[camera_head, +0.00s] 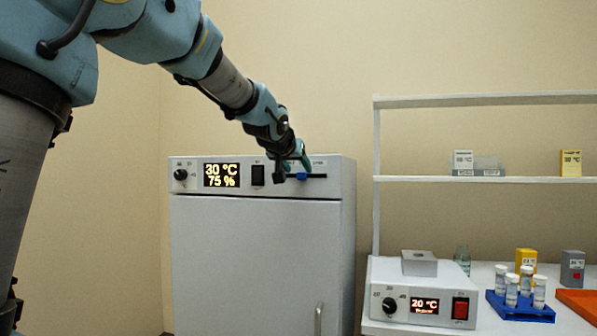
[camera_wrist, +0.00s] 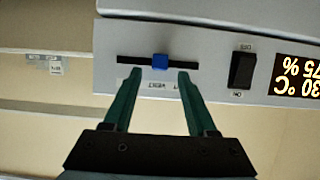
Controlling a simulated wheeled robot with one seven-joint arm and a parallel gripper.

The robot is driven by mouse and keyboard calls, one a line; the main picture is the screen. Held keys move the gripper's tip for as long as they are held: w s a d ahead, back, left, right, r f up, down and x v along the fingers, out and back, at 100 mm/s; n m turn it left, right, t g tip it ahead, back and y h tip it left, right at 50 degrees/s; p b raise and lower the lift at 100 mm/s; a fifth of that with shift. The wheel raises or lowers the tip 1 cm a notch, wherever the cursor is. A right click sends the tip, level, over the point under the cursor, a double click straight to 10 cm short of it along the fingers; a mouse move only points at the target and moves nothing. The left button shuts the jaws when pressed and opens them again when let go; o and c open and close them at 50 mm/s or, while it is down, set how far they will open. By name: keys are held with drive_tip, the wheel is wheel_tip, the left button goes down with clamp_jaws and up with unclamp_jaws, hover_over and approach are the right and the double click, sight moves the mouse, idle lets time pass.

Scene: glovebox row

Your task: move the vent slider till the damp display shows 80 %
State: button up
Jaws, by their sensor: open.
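The vent slider has a small blue knob (camera_head: 301,177) in a dark horizontal slot on the front panel of the white cabinet. The wrist view shows the knob (camera_wrist: 160,61) upside down, near the middle of its slot. The damp display (camera_head: 221,175) reads 30 °C and 75 %; part of it shows in the wrist view (camera_wrist: 297,78). My gripper (camera_wrist: 160,74) is open, its green fingertips close to the panel, one on each side of the knob with a gap to each. In the head view my gripper (camera_head: 293,167) partly covers the slot's left end.
A black rocker switch (camera_head: 258,175) and a round dial (camera_head: 180,175) share the panel. To the right, a bench holds a small heater box (camera_head: 423,296) and a blue tube rack (camera_head: 520,308). A shelf (camera_head: 520,180) hangs above it.

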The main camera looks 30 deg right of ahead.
sight(301, 172)
drive_tip(key=shift+x, duration=1.55)
clamp_jaws()
